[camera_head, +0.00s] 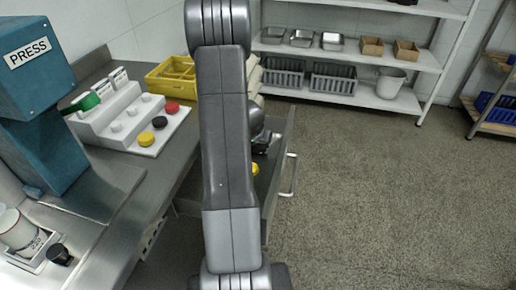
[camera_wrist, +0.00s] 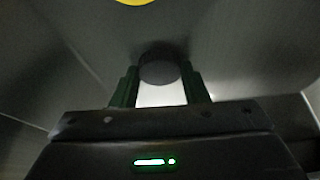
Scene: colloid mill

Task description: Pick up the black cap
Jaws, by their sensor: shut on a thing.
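The black cap (camera_wrist: 158,67) is a dark round piece between the green fingers of my gripper (camera_wrist: 160,85) in the wrist view. The fingers are shut on its two sides. In the head view my gripper (camera_head: 262,145) is partly hidden behind my arm, inside or just over an open drawer (camera_head: 291,180). The cap cannot be made out there. Other black round pieces show in the head view: one on the white stepped rack (camera_head: 160,122) and one on the counter at the lower left (camera_head: 60,254).
A yellow round thing (camera_head: 255,168) lies in the drawer and also shows at the top of the wrist view (camera_wrist: 135,2). The teal press (camera_head: 40,110) and a yellow crate (camera_head: 172,74) stand on the counter. Shelves (camera_head: 350,55) stand behind. The floor at right is clear.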

